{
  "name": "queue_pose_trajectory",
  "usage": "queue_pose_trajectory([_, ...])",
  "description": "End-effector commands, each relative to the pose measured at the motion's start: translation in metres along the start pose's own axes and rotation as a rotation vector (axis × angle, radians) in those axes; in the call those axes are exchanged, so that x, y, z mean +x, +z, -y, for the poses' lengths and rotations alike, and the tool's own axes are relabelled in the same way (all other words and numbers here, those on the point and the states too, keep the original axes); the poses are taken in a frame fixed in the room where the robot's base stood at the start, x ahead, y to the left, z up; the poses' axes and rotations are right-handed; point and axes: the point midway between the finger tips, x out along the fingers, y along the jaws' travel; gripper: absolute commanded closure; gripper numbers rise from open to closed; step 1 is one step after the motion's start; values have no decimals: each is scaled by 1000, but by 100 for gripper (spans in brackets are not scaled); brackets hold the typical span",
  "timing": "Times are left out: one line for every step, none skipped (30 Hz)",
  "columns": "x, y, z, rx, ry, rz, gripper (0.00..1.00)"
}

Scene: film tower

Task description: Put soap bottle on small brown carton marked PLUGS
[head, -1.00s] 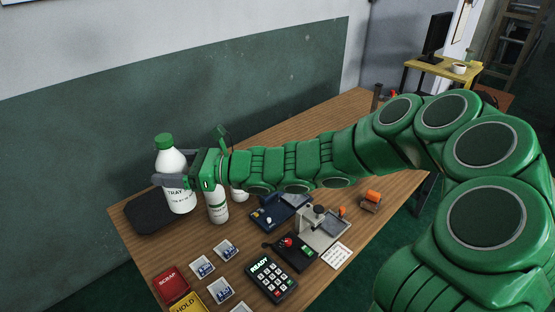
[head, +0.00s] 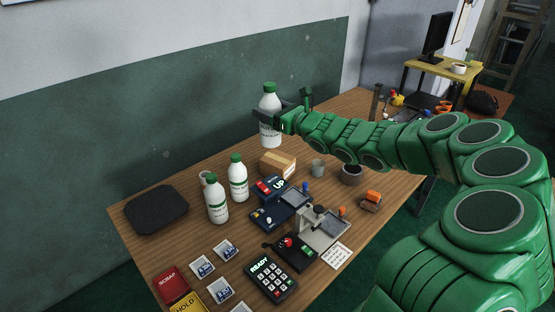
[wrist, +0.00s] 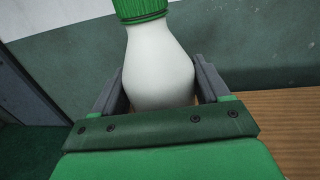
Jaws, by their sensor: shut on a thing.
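My gripper (head: 274,119) is shut on a white bottle with a green cap (head: 270,133), which I take as the soap bottle. It is upright, and in the wrist view the bottle (wrist: 160,70) stands between the two grey fingers. A small brown carton (head: 274,165) sits on the table just below the bottle in the head view. The bottle looks held in the air, above or behind the carton; I cannot tell which exactly. The carton's marking is too small to read.
Two similar white bottles with green caps (head: 238,180) (head: 217,202) stand left of the carton. A grey cup (head: 318,168) and a dark round bowl (head: 352,175) are to its right. Dark blue device (head: 270,217) in front. The black mat (head: 156,210) at left is empty.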

Motion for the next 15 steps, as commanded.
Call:
queue_pose_trajectory([-3, 0, 12, 1, -22, 0, 82])
queue_pose_trajectory([-5, -1, 18, 2, -35, -1, 82])
queue_pose_trajectory([-7, -2, 26, 3, -49, -3, 82])
queue_pose_trajectory([-9, -3, 31, 4, -60, -4, 82])
queue_pose_trajectory([-11, -3, 37, 5, -71, -5, 82])
queue_pose_trajectory([-13, -4, 43, 7, -84, -7, 82])
queue_pose_trajectory([-15, -5, 48, 8, -94, -8, 82])
queue_pose_trajectory([-17, -6, 53, 10, -103, -9, 82])
queue_pose_trajectory([-16, -13, 52, 12, -101, -11, 82])
queue_pose_trajectory([-16, -17, 51, 14, -99, -10, 82])
queue_pose_trajectory([-16, -21, 50, 13, -98, -10, 82])
queue_pose_trajectory([-16, -25, 50, 13, -98, -10, 82])
queue_pose_trajectory([-16, -28, 50, 13, -98, -10, 82])
queue_pose_trajectory([-16, -31, 50, 13, -98, -9, 82])
queue_pose_trajectory([-16, -35, 50, 12, -98, -9, 82])
